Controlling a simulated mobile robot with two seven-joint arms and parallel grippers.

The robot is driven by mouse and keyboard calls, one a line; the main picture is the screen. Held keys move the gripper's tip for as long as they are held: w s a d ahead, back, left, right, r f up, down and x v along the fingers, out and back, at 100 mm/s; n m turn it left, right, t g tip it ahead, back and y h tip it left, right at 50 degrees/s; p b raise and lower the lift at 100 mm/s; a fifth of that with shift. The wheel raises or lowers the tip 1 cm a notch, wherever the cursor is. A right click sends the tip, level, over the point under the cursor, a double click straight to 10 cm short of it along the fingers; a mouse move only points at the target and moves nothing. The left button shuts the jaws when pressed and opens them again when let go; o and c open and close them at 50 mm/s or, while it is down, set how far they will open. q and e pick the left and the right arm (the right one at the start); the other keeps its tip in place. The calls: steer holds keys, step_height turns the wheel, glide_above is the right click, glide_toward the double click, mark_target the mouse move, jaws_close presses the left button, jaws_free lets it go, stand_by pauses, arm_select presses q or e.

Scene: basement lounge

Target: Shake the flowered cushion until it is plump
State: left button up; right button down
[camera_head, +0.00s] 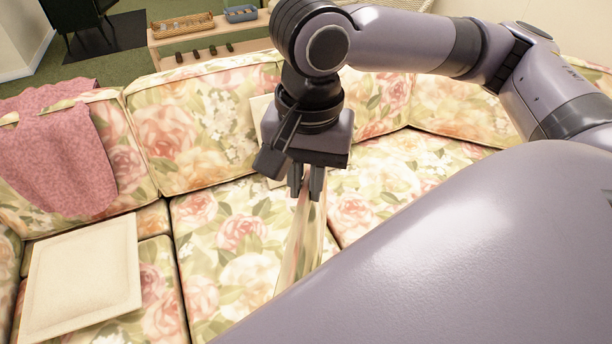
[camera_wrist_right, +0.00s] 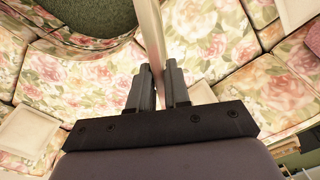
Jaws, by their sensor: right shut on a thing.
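My right gripper (camera_head: 306,188) is shut on the edge of the flowered cushion (camera_head: 302,240), which hangs below it above the sofa seat. The cushion appears nearly edge-on as a narrow pale strip, so its faces and plumpness are hard to judge. Its lower end is hidden behind my own arm in the head view. In the right wrist view, the cushion (camera_wrist_right: 150,32) is a thin pale band running up from between the fingers. My left gripper is not in view.
A flowered sofa (camera_head: 225,260) fills the scene. A plain cream cushion (camera_head: 85,278) lies on its left seat, and another (camera_head: 260,108) is partly hidden behind my gripper. A pink throw (camera_head: 60,150) drapes over the backrest. A low shelf (camera_head: 160,50) with baskets stands behind.

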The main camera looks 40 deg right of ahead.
step_height(320, 180, up, 5)
steer(key=shift+w+f, duration=0.1)
steer(key=shift+s+f, duration=0.15)
steer(key=shift+f, duration=0.95)
steer(key=shift+s+f, duration=0.1)
steer(key=shift+f, duration=0.95)
steer(key=shift+w+f, duration=0.1)
steer(key=shift+f, duration=0.2)
steer(key=shift+w, duration=0.1)
